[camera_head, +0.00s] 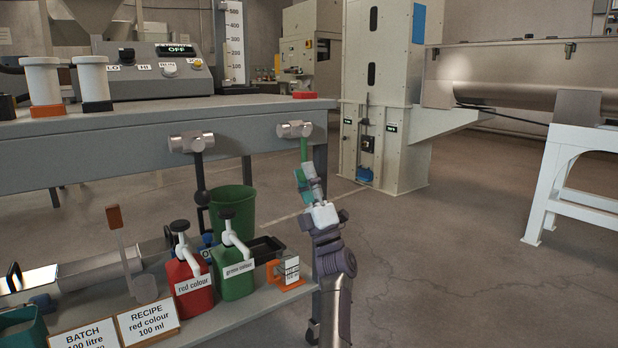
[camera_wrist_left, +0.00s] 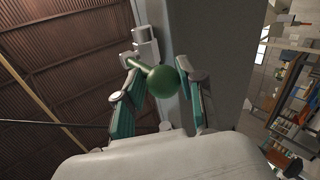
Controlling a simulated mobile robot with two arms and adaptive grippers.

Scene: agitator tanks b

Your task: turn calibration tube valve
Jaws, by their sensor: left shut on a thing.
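The silver valve (camera_head: 294,129) sits on the front edge of the grey bench, with a green lever (camera_head: 304,150) hanging down from it. The calibration tube's marked scale (camera_head: 234,45) stands on the bench top behind it. My left gripper (camera_head: 308,182) is at the lower end of this lever. In the left wrist view, the lever's green ball knob (camera_wrist_left: 163,82) lies between the two fingers of the left gripper (camera_wrist_left: 158,78), which is shut on it. The fingers partly hide the lever's end in the head view. My right gripper is not in view.
A second valve (camera_head: 191,142) with a black lever hangs to the left. Floor to the right is clear up to a white stand (camera_head: 575,180).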

